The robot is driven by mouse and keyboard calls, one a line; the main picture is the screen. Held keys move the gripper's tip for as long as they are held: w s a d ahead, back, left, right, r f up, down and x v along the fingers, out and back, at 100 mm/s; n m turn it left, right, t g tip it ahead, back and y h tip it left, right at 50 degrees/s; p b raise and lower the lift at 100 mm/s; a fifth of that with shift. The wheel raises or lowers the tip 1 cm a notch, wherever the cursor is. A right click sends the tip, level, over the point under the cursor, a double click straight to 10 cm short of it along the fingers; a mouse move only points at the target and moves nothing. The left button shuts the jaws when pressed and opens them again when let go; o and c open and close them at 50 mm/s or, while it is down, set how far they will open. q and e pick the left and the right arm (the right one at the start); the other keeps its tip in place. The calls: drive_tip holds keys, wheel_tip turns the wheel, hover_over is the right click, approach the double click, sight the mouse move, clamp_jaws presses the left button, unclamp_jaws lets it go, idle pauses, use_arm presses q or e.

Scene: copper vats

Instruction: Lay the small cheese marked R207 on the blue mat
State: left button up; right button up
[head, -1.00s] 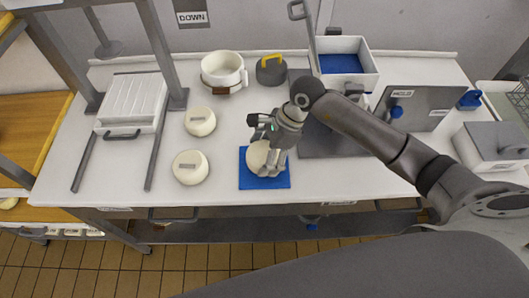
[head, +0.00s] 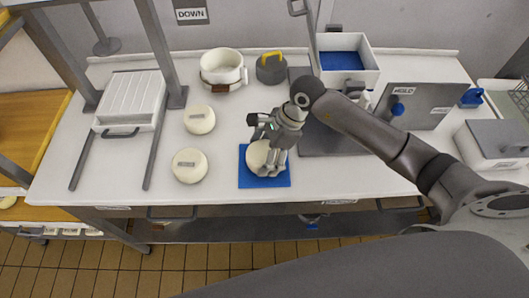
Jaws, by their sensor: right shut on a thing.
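The blue mat (head: 265,182) lies near the front edge of the white table. A small pale round cheese (head: 257,155) is on or just over the mat, and I cannot tell whether it touches. My right gripper (head: 267,160) is shut on this cheese from above and partly covers it. No mark can be read on it from here. Two other pale cheeses with small labels, one upper (head: 199,120) and one lower (head: 189,166), stand left of the mat; their labels are too small to read. My left gripper is not in view.
A white pot (head: 222,68) and a dark weight with a yellow handle (head: 270,68) stand behind. A white bin with a blue inside (head: 344,62) is at the back. A white press tray (head: 131,101) is at left. Grey plates (head: 415,100) lie at right.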

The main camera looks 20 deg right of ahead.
drive_tip(key=shift+f+b, duration=0.3)
drive_tip(key=shift+b, duration=0.05)
idle(0.3)
drive_tip(key=o, duration=1.3)
drive_tip(key=shift+c, duration=0.2)
drive_tip(key=shift+r+p, duration=1.8)
drive_tip(key=shift+r, duration=1.75)
drive_tip(key=shift+s+f, duration=0.1)
